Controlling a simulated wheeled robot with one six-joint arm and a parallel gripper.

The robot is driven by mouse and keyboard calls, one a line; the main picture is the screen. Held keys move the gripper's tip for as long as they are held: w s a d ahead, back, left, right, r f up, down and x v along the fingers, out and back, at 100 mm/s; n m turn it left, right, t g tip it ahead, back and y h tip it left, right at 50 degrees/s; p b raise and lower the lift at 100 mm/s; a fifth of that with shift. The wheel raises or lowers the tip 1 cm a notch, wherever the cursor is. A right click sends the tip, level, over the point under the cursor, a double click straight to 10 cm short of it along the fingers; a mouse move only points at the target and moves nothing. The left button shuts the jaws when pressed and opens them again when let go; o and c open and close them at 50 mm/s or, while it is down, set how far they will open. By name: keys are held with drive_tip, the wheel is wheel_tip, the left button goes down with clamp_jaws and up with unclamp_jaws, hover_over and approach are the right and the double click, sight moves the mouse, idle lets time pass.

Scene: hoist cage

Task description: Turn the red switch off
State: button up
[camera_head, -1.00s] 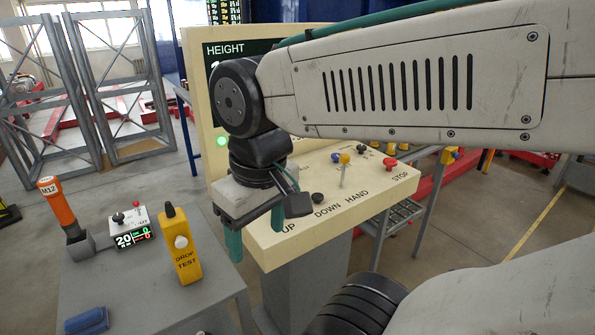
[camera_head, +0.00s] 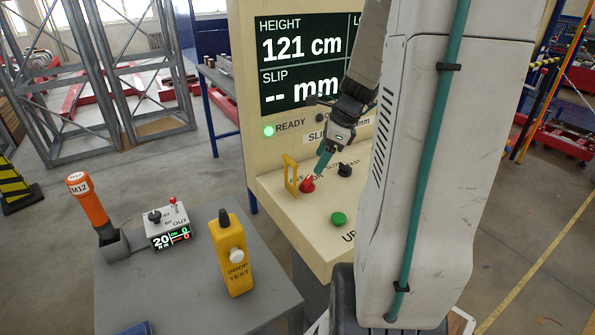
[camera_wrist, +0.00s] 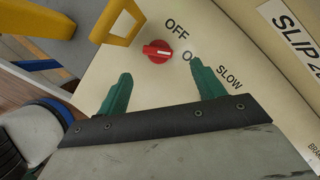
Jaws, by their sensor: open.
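The red switch (camera_head: 307,184) is a rotary knob on the cream panel ledge, beside a yellow guard bracket (camera_head: 290,175). In the wrist view the red switch (camera_wrist: 157,49) shows a white line lying roughly level, with OFF printed above it and another label, partly covered, to its right. My gripper (camera_head: 322,165) is just above the switch in the head view. In the wrist view my gripper (camera_wrist: 158,84) has its two green fingers wide apart with nothing between them, and the switch lies beyond the fingertips, apparently untouched.
A black knob (camera_head: 345,170) and a green button (camera_head: 338,218) sit close to the switch on the ledge. The display (camera_head: 300,62) reads HEIGHT 121 cm, with a green READY lamp (camera_head: 268,131) below. A grey table (camera_head: 190,285) holds a yellow DROP TEST box (camera_head: 233,262).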

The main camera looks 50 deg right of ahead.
sight(307, 179)
drive_tip(key=x, duration=0.7)
drive_tip(key=shift+w+a, duration=0.15)
drive_tip(key=shift+a, duration=0.1)
drive_tip(key=c, duration=0.9)
